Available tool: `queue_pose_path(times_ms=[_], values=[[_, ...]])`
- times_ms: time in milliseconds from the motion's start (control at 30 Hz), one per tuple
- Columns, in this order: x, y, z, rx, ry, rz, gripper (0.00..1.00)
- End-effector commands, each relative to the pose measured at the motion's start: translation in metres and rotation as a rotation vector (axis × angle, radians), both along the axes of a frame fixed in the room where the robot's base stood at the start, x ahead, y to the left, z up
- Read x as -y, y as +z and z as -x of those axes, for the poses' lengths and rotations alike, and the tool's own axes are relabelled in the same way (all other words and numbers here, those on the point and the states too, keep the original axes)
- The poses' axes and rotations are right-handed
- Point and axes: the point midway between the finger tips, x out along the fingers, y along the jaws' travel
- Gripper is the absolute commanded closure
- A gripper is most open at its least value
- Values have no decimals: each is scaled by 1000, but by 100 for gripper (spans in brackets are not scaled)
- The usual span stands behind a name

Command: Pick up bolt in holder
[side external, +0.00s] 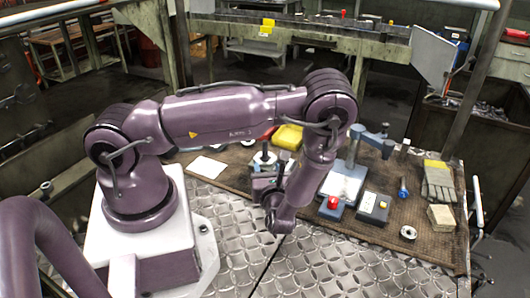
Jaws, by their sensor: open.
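My gripper (268,182) is over the near edge of the brown mat, at the end of my bent purple arm. Its fingers are small and dark here, and the gap between them is hard to make out; it looks empty. Just behind it stands a small round metal piece on a dark base (264,158), partly covered by the gripper. This may be the holder, but I cannot make out a bolt in it. A small blue upright piece (403,188) stands on the mat at the right; I cannot tell whether it is a bolt.
The brown mat (425,240) carries a blue stand (355,150), a red-buttoned box (332,208), a black box (373,208), a metal ring (408,232), gloves (438,181), a yellow tray (287,137) and white paper (208,167). The tread-plate surface (325,270) in front is clear.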

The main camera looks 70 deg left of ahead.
Motion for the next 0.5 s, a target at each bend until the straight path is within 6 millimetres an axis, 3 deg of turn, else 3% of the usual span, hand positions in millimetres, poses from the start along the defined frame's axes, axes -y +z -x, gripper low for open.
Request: queue_pose_path(times_ms=[133,500], values=[[-11,3,-7,19,-25,-14,54],[-71,3,-18,18,-22,-11,54]])
